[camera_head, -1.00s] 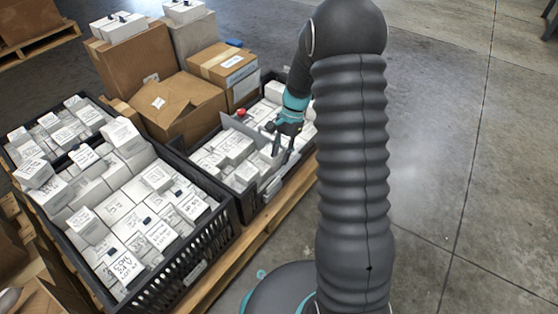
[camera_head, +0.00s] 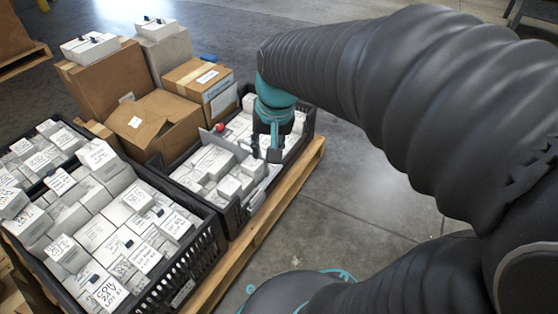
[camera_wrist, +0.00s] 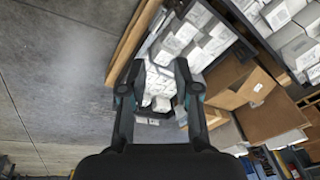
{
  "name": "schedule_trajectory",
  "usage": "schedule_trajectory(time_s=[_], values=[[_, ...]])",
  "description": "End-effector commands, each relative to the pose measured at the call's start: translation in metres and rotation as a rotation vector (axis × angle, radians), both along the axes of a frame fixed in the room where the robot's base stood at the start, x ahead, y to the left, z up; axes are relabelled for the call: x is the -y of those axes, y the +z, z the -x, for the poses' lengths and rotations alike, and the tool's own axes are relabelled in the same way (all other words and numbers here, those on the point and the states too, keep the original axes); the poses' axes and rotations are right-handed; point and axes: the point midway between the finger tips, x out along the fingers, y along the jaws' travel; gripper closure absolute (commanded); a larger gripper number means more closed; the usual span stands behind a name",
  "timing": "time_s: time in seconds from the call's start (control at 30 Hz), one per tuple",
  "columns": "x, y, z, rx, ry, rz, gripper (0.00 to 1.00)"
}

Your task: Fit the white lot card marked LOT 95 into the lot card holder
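My gripper (camera_head: 266,154) hangs over the right-hand black crate of white boxes. In the wrist view my gripper (camera_wrist: 156,78) is open, its two fingers apart, with white boxes visible beyond them and nothing clearly held. A pale plate (camera_head: 256,202) on the near side of the right crate may be the lot card holder. Another small pale plate (camera_head: 182,293) is on the left crate's side. Several white cards with handwriting lie on the left crate's boxes, one large card (camera_head: 107,292) at its near edge. I cannot read LOT 95 on any card.
The left black crate (camera_head: 207,243) and the right crate (camera_head: 232,214) stand on a wooden pallet (camera_head: 240,250). Brown cartons (camera_head: 152,122) stand behind. A red round thing (camera_head: 219,127) is by the right crate's divider. Concrete floor at right is clear.

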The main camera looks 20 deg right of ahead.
Motion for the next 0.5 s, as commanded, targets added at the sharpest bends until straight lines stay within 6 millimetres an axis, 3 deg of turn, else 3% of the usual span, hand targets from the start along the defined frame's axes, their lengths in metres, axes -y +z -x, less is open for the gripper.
schedule_trajectory(time_s=[0.1, 0.3, 0.5], values=[[-0.003, 0.016, 0.03, 0.083, 0.076, 0.044, 0.69], [-0.005, 0.028, 0.074, 0.2, 0.193, 0.118, 0.69], [-0.004, 0.031, 0.099, 0.272, 0.264, 0.171, 0.69]])
